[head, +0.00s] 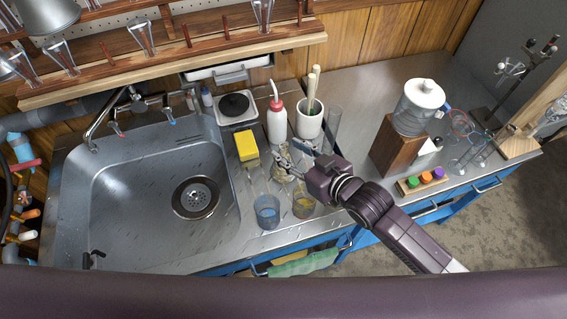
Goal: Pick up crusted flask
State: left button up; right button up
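A clear glass flask with a yellowish-brown crust (283,174) stands on the steel counter just right of the sink, beside a yellow sponge. My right gripper (288,160) comes in from the lower right, with its fingers at the upper part of this flask. The fingers overlap the glass in the picture, so I cannot tell whether they touch it or how far apart they are. My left gripper is not in view.
A beaker of blue liquid (267,212) and one of yellowish liquid (304,207) stand close in front. A red-capped wash bottle (277,122) and a white brush pot (310,118) stand behind. The steel sink (135,215) lies left.

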jog(key=shift+x, duration=1.15)
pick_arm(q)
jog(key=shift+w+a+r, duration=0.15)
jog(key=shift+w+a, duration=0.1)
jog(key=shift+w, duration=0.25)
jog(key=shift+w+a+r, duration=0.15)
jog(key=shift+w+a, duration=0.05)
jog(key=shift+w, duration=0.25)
pick_arm(e)
jog(key=shift+w+a+f, duration=0.15)
jog(key=shift+w, duration=0.1)
jog(key=c, duration=0.9)
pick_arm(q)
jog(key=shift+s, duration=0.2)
pick_arm(e)
grip_shut()
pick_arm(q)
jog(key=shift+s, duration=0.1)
